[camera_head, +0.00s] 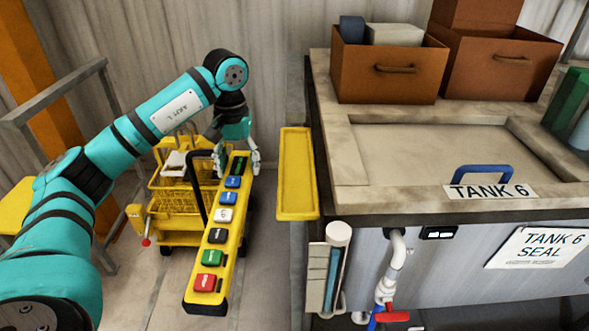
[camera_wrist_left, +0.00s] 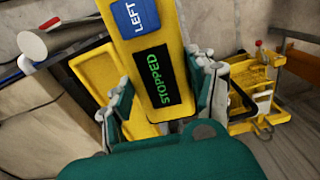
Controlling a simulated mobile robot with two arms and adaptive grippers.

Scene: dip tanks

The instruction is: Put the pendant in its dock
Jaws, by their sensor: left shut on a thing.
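The pendant (camera_head: 219,226) is a long yellow bar with a column of coloured buttons, tilted in the air left of the tank. In the left wrist view the pendant (camera_wrist_left: 150,50) shows a blue LEFT button and a screen reading STOPPED. My left gripper (camera_head: 238,158) is shut on its upper end, and in the left wrist view its fingers (camera_wrist_left: 163,90) flank the screen end. The dock appears to be the long yellow tray (camera_head: 297,175) on the tank's left side, apart from the pendant; the tray also shows in the left wrist view (camera_wrist_left: 92,72). My right gripper is out of view.
Tank 6 (camera_head: 334,172) has a blue handle (camera_head: 484,171) and brown bins (camera_head: 388,85) on top. A pipe with a red valve handle (camera_head: 394,316) hangs in front. A yellow cart (camera_head: 176,197) stands behind the pendant. The tray looks empty.

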